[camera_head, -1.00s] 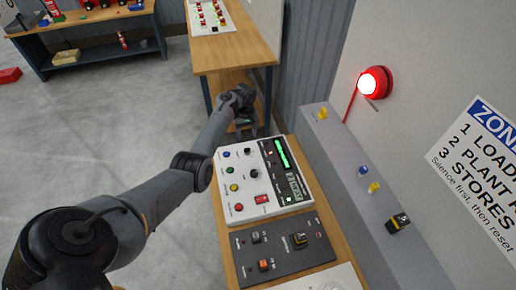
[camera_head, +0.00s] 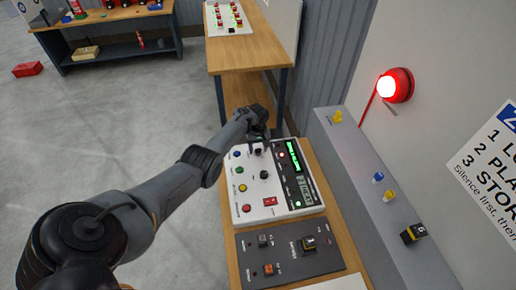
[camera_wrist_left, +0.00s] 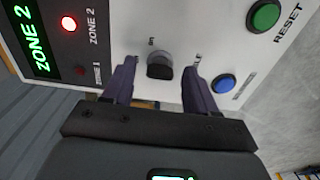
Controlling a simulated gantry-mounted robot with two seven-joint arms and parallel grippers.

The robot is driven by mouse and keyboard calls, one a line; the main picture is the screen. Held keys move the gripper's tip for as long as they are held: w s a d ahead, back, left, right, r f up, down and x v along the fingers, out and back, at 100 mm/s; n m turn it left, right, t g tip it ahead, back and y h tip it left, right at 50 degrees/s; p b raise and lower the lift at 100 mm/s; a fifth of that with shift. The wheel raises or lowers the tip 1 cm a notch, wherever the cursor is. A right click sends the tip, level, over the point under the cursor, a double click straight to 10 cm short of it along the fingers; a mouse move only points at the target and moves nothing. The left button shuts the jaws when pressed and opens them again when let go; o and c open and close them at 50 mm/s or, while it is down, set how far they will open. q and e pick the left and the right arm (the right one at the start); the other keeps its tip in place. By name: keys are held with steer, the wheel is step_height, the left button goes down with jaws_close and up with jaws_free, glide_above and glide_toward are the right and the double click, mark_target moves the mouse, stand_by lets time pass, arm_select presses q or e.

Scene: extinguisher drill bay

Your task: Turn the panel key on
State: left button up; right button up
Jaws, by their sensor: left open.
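The white control panel (camera_head: 283,205) lies on the wooden bench and also shows in the left wrist view (camera_wrist_left: 205,35). A small black key-like knob (camera_wrist_left: 159,66) stands out from its face, between the indicator lights and the blue button (camera_wrist_left: 223,83). My left gripper (camera_wrist_left: 158,74) is open, one finger on each side of this knob, with gaps visible. I cannot tell whether the fingers are level with it. In the head view the left gripper (camera_head: 259,137) is at the panel's far end. My right gripper is not in view.
A second black knob (camera_head: 264,174) and several buttons are nearby on the panel. A dark switch panel (camera_head: 285,262) lies nearer. A grey ledge (camera_head: 355,165) with small tags runs along the right wall, below a lit red beacon (camera_head: 388,88). Open floor is at left.

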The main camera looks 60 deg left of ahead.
arm_select(q)
steer(key=c, duration=1.1)
steer(key=shift+o, duration=0.2)
steer(key=shift+m, duration=0.4)
steer(key=shift+r+m, duration=0.1)
steer(key=shift+m, duration=0.5)
steer(key=m+p, duration=0.1)
steer(key=m, duration=0.6)
steer(key=shift+m, duration=1.5)
